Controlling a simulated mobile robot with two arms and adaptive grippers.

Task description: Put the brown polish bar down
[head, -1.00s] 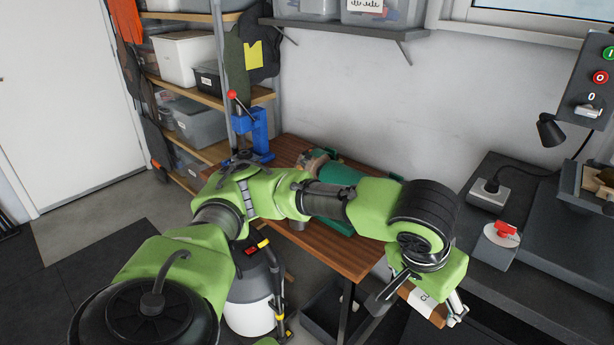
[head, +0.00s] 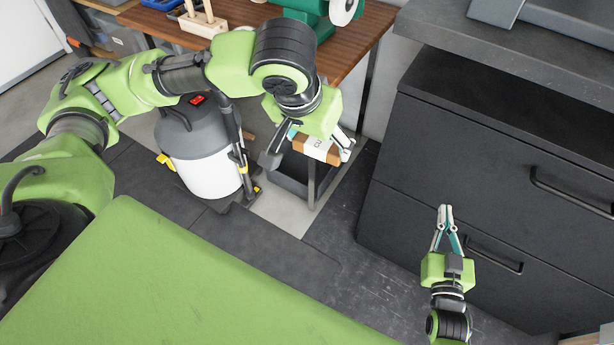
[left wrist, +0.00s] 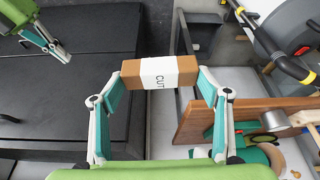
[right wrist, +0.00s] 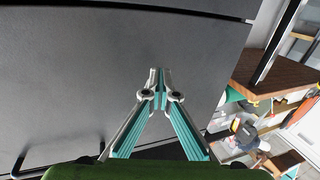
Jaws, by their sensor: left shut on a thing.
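The brown polish bar (head: 318,148) is a brown block with a white label wrapped round its middle. My left gripper (head: 316,150) is shut on it and holds it in the air, with the dark bin seen below and behind it. My right gripper (head: 444,208) is in front of the dark drawer cabinet. In the right wrist view its fingertips (right wrist: 158,76) meet with nothing visible between them.
A wooden workbench (head: 362,28) with a green machine (head: 296,8) stands at the back. A white and grey vacuum (head: 208,165) and a dark open bin (head: 290,175) stand on the floor. A dark drawer cabinet (head: 480,150) fills the right side.

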